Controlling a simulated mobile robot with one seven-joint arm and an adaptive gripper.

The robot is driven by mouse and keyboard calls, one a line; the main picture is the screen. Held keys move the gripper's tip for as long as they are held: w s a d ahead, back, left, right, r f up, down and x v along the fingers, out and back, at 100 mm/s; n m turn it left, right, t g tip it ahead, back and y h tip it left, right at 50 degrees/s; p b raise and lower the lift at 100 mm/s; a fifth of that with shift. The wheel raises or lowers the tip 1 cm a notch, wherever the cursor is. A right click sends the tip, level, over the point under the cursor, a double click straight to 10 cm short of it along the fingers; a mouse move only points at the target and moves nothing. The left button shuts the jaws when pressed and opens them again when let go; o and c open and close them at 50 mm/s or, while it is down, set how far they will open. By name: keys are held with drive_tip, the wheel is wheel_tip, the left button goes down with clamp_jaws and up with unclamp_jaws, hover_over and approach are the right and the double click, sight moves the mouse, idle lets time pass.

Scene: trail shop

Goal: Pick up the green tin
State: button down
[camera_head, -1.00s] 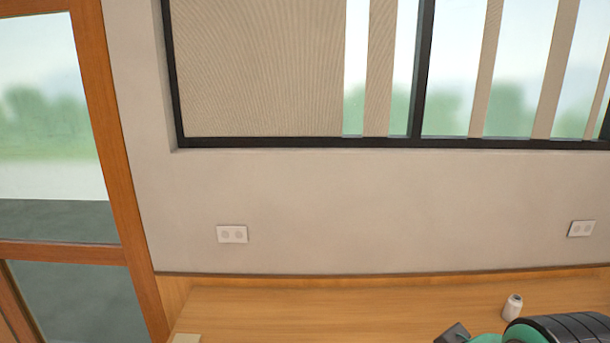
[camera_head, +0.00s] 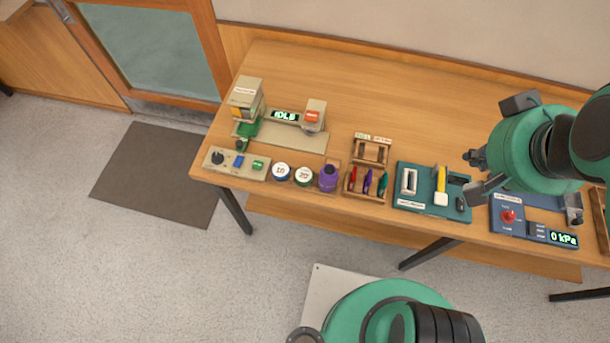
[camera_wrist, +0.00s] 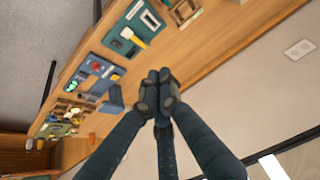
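The green tin (camera_head: 304,176) is a short round tin with a white lid marked 20 and a green rim. It stands at the front edge of the wooden table in the head view, between a blue-rimmed tin (camera_head: 281,172) marked 10 and a purple bottle (camera_head: 328,178). My gripper (camera_head: 474,158) is far to its right, above the table's right part. In the wrist view the dark fingers of my gripper (camera_wrist: 160,92) come together at their tips with nothing seen between them. I cannot make out the green tin in the wrist view.
A control panel (camera_head: 236,163) stands left of the tins. A beige machine (camera_head: 285,134) is behind them. Right of them are a wooden rack (camera_head: 371,151), a teal tool board (camera_head: 414,208) and a blue gauge unit (camera_head: 507,218). The table's back is clear.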

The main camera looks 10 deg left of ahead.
drive_tip(key=c, duration=1.1)
unclamp_jaws()
drive_tip(key=shift+w+a, duration=0.1)
